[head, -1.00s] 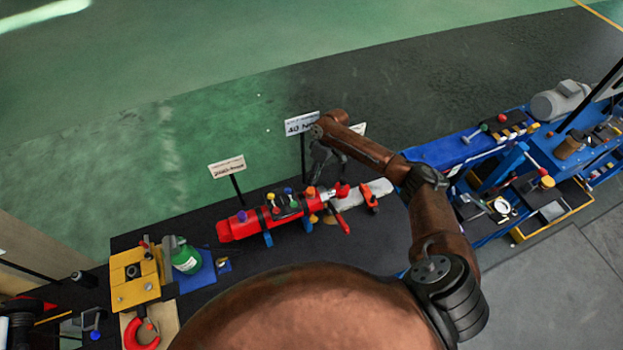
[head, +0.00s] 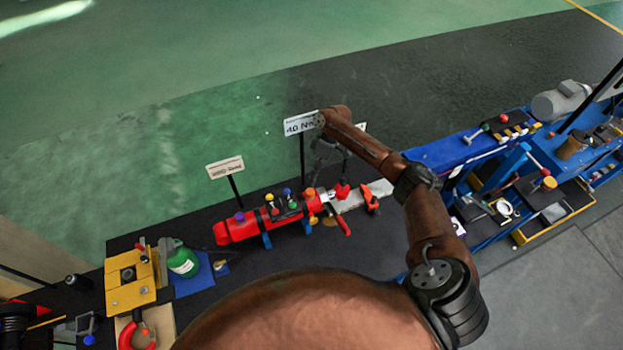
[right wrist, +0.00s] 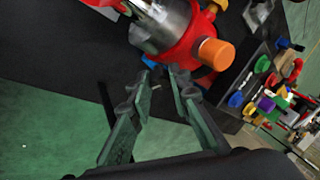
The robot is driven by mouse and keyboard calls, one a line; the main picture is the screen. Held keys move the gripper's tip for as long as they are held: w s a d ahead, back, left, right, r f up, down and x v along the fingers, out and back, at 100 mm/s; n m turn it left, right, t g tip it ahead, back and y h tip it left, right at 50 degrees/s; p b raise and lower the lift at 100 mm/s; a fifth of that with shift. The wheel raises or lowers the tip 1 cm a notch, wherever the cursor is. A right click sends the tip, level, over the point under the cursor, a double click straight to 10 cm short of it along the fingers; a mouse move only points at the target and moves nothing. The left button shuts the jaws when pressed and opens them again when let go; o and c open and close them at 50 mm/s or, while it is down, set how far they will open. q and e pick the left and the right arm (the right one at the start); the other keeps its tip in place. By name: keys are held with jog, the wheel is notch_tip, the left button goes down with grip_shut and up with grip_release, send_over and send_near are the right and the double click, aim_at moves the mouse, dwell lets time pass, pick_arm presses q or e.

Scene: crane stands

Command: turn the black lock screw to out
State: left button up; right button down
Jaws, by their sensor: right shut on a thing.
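The red crane cylinder (head: 262,221) lies on blue supports on the dark bench in the head view, with coloured knobs along its top. In the right wrist view its red collar (right wrist: 200,45), orange knob (right wrist: 216,53) and bright metal sleeve (right wrist: 163,22) are close ahead. My right gripper (right wrist: 163,75) has its fingertips close together at the near side of the collar, shut on a small dark piece, which fits the black lock screw; the fingertips mostly hide it. In the head view my right gripper (head: 322,160) is above and behind the cylinder's right part. My left gripper is out of view.
A pale sign (head: 225,167) stands behind the cylinder, and another sign (head: 300,122) stands by my right wrist. A green bottle (head: 183,262) and yellow block (head: 131,281) are at left. Blue equipment (head: 455,150) stands at right. The floor behind the bench is clear.

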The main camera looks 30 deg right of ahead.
jog(key=c, duration=1.8)
grip_release()
jog(key=shift+o, duration=0.2)
notch_tip(320, 180, up, 10)
jog(key=shift+a, duration=0.1)
